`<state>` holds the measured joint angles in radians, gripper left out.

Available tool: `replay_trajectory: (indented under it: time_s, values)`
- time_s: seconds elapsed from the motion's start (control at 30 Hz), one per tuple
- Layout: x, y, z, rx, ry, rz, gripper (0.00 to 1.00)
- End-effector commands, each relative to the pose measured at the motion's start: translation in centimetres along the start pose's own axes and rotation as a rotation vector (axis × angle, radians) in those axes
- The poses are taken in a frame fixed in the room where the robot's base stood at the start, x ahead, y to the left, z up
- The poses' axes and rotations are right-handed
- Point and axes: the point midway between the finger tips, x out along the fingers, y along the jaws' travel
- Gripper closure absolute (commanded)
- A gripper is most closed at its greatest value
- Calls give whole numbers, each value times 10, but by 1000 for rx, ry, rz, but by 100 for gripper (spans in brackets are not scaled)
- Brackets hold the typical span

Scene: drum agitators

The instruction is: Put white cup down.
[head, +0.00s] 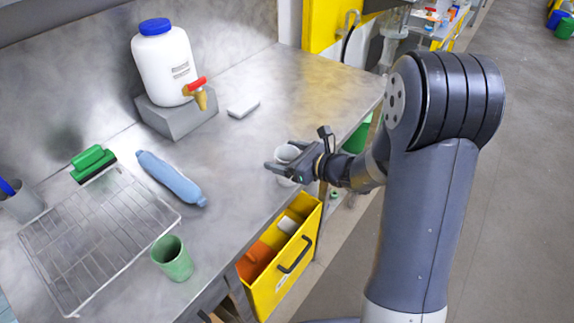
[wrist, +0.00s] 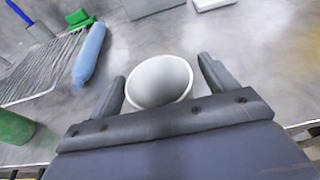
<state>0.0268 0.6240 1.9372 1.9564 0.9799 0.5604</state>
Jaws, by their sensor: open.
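The white cup (head: 287,154) stands at the right front edge of the steel bench, partly hidden by my gripper (head: 285,168) in the head view. In the wrist view the white cup (wrist: 159,82) appears with its round mouth facing the camera, and it looks empty. My gripper (wrist: 163,85) is open, with one finger on each side of the cup. A small gap shows between the cup and the right finger; the left finger is very close to the cup, and I cannot tell whether it touches.
A white dispenser (head: 165,62) with a red tap stands on a grey block at the back. A blue bottle (head: 171,179), wire rack (head: 90,235), green cup (head: 172,258) and white block (head: 243,107) are on the bench (head: 235,165). A yellow drawer (head: 285,270) sits open below the edge.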

Motion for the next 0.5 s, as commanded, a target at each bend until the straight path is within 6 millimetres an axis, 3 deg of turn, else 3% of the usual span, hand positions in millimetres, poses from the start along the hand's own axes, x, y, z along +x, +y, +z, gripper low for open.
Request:
replay_trajectory:
  time_s: [0.13, 0.37, 0.5]
  values:
    - [14, 0, -1, 1, 2, 0, 20]
    - [15, 0, -1, 1, 1, -1, 20]
    - [15, 0, -1, 1, 1, -1, 29]
